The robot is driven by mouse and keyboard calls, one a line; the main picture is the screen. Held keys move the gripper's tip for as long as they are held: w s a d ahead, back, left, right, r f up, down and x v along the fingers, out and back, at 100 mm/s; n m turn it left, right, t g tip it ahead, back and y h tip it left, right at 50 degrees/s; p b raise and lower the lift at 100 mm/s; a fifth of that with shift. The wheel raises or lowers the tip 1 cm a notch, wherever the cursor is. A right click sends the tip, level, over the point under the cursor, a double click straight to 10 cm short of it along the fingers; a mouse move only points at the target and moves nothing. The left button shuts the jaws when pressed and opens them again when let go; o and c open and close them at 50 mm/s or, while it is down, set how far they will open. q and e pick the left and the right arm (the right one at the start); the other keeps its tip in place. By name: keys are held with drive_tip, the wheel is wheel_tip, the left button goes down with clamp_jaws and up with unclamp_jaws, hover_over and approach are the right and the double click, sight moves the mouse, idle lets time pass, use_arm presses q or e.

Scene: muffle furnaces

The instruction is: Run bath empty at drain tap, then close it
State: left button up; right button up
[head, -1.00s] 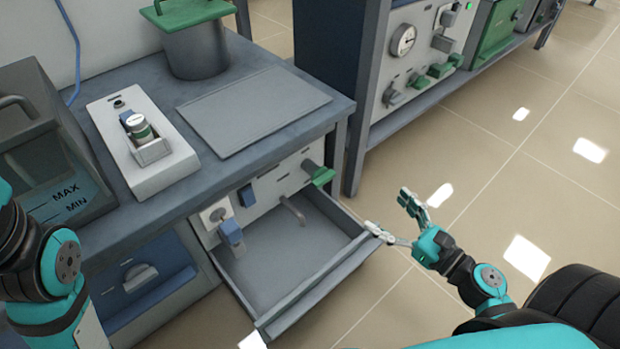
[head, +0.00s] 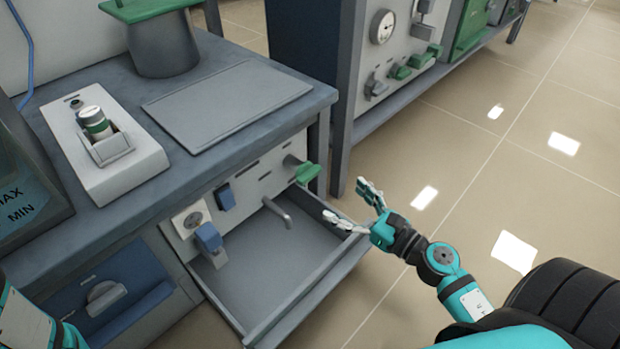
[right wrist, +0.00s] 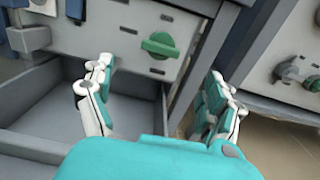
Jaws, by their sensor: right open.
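The bath (head: 22,205), a dark tank with MAX and MIN marks, stands at the left edge of the head view. Its level is not readable. A green tap handle (head: 304,172) sits at the right end of the front panel, above an open grey tray (head: 262,318). A bent grey spout (head: 276,210) sticks out over the tray. My right gripper (head: 348,200) is open and empty, right of the handle and apart from it. In the right wrist view the green handle (right wrist: 160,45) shows ahead, between the spread fingers (right wrist: 160,72). My left gripper is out of view.
Blue switches (head: 208,237) and a socket are on the panel's left. A white device (head: 140,172), a flat grey plate (head: 228,105) and a pot (head: 165,45) stand on the bench. A second bench with green knobs (head: 400,71) stands at the right. The floor to the right is clear.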

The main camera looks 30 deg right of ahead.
sight(313, 178)
drive_tip(key=x, duration=1.1)
drive_tip(key=shift+w, duration=0.15)
drive_tip(key=shift+p, duration=0.3)
drive_tip(key=c, duration=1.2)
